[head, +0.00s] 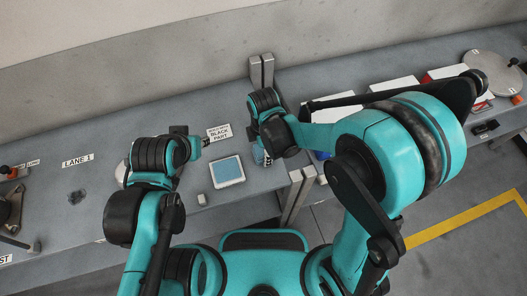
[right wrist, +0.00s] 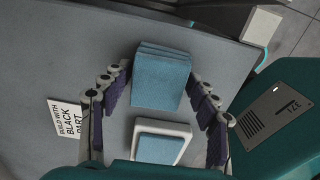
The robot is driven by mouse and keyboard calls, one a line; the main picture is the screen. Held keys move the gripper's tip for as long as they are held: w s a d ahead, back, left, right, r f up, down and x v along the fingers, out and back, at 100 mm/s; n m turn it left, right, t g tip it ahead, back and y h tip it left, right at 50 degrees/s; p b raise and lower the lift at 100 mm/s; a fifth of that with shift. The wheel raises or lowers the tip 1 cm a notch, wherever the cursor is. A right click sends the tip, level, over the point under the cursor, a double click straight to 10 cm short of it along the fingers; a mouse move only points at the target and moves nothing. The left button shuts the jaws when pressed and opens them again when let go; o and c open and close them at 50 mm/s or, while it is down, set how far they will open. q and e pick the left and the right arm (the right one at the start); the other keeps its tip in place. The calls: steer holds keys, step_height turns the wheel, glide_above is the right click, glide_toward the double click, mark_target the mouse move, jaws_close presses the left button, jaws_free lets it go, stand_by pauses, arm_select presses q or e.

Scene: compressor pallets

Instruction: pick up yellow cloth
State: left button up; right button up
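No yellow cloth shows in either view. In the right wrist view a stack of folded blue cloths (right wrist: 160,80) lies on the grey table between the fingers of my right gripper (right wrist: 160,88). These fingers are apart, one on each side of the stack. In the head view my right gripper (head: 262,154) points down at the table and is mostly hidden by its own wrist. My left gripper (head: 196,146) is over the table to the left, largely hidden by its arm; its fingers are unclear.
A white-rimmed tray with a blue pad (head: 228,171) lies left of my right gripper. A small light block (head: 202,199) lies in front. Grey posts (head: 262,72) rise at the table joint. White boxes (head: 395,85) stand at right.

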steer(key=c, duration=0.7)
steer(key=shift+r+p, duration=0.3)
steer(key=shift+r, duration=0.2)
steer(key=r, duration=0.1)
steer(key=r+p, duration=0.1)
steer(key=r, duration=0.2)
steer(key=shift+s+d+p, duration=0.25)
steer(key=shift+p, duration=0.15)
steer(key=s+d+r+p, duration=0.1)
steer(key=s+d+r, duration=0.1)
steer(key=s+d+r+p, duration=0.1)
steer(key=s+d+r, duration=0.1)
steer(key=s, duration=0.1)
steer(key=s+d+r+p, duration=0.1)
steer(key=s+d+r, duration=0.1)
steer(key=s+d, duration=0.1)
steer(key=shift+s+d, duration=0.1)
steer(key=shift+s, duration=0.05)
